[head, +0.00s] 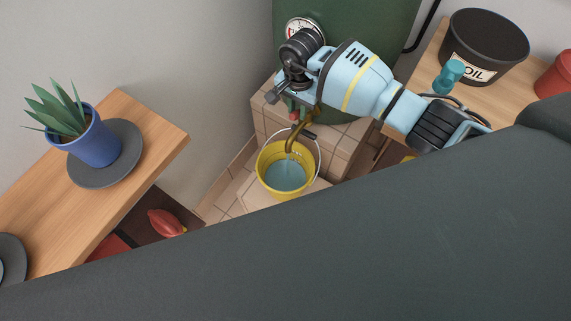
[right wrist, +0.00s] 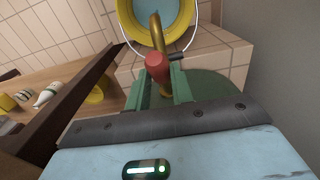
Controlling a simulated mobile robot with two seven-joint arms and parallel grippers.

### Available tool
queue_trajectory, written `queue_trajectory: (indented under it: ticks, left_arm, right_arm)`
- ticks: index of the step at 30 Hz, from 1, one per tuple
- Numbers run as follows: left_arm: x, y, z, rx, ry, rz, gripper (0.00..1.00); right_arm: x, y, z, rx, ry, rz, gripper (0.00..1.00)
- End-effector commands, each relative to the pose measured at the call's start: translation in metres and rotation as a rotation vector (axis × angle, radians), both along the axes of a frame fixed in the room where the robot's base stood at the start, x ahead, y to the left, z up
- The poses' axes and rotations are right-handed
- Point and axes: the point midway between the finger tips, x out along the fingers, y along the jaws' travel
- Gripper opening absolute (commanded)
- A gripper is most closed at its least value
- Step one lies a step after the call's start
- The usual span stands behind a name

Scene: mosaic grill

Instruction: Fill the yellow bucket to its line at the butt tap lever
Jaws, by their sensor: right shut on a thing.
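The yellow bucket (head: 262,160) stands under the brass tap (head: 293,138), its wire handle raised. Blue water lies inside, and a pale stream shows below the spout. I cannot make out the fill line. The green butt (head: 350,22) stands behind the tap. My right gripper (head: 297,112) reaches in from the right above the tap. In the right wrist view, its green fingers (right wrist: 160,85) are shut on the red tap lever (right wrist: 158,66). The bucket (right wrist: 124,32) is at the top there, with the brass spout (right wrist: 157,25) over it. My left gripper is out of view.
A tiled block (head: 334,160) stands beside the bucket. A wooden top at right carries a dark OIL pot (head: 487,42) and a red pot (head: 556,78). A shelf at left (head: 160,125) holds a blue potted plant (head: 94,143). A large dark shape hides the lower head view.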

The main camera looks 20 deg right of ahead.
Motion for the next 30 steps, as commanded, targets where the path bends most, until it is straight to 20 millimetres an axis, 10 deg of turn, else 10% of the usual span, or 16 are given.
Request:
queue_trajectory:
  ticks: [29,30]
  left_arm:
    - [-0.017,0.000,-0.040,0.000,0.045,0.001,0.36]
    - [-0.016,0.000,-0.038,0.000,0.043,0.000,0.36]
  right_arm:
    - [-0.001,-0.001,-0.053,-0.002,0.002,-0.001,0.08]
    - [0.000,-0.001,-0.051,-0.001,0.000,-0.001,0.27]
